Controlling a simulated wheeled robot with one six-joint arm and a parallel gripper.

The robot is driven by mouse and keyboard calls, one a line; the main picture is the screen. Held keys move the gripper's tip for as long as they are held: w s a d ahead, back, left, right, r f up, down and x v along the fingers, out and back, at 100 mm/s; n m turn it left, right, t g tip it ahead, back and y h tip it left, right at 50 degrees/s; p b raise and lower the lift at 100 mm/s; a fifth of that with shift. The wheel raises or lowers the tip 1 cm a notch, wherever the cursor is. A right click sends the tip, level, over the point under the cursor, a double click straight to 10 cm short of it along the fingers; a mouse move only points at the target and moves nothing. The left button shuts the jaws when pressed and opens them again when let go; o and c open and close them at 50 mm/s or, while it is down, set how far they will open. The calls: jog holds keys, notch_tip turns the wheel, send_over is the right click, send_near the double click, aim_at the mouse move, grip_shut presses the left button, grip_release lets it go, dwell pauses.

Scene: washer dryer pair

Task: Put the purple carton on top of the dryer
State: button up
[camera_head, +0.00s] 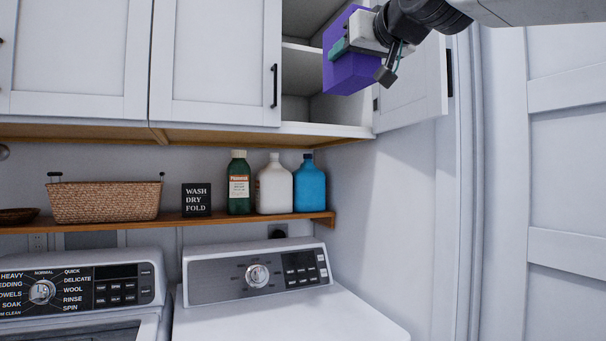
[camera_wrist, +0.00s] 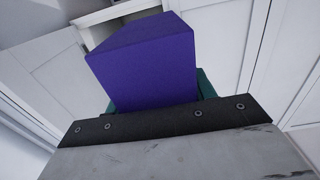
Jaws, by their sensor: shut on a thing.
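The purple carton (camera_head: 351,75) is in my gripper (camera_head: 338,48), held in the air at the upper right, in front of the open wall cabinet. It is tilted a little. In the wrist view the purple carton (camera_wrist: 147,62) sits between teal finger pads (camera_wrist: 205,84), and my gripper is shut on it. The dryer (camera_head: 290,318) is the right-hand machine, with a white top and a grey control panel with a knob (camera_head: 257,276). The part of its top that I see is bare. The carton is well above the dryer and not touching it.
The open cabinet door (camera_head: 414,85) is right of the carton. A wooden shelf (camera_head: 270,219) above the dryer holds a green bottle (camera_head: 239,185), a white bottle (camera_head: 273,188), a blue bottle (camera_head: 307,187), a sign (camera_head: 196,200) and a basket (camera_head: 105,202). The washer (camera_head: 80,283) is at left.

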jog(key=w+d+f+m+h, duration=0.2)
jog(key=w+d+f+h, duration=0.15)
jog(key=w+f, duration=1.2)
jog(key=w+d+f+h, duration=0.1)
jog(key=w+d+f, duration=0.2)
jog(key=f, duration=0.5)
jog(key=w+d+f+m+t, duration=0.1)
jog(key=w+d+f, duration=0.1)
jog(key=f, duration=0.5)
jog(key=w+d+f+h, duration=0.1)
jog(key=w+d+f, duration=0.2)
jog(key=f, duration=0.5)
jog(key=s+d+f, duration=0.3)
jog(key=f, duration=0.7)
jog(key=s+d+f+m, duration=0.1)
jog(key=s+d+f, duration=0.15)
jog(key=f, duration=0.75)
jog(key=s+d+f, duration=0.3)
jog(key=d+f, duration=0.1)
jog(key=f, duration=0.6)
jog(key=s+a+f, duration=0.4)
jog(key=s+f, duration=0.9)
jog(key=f, duration=0.3)
jog(key=shift+s+f+h, duration=0.15)
jog(key=shift+f+h, duration=0.2)
jog(key=shift+h, duration=0.1)
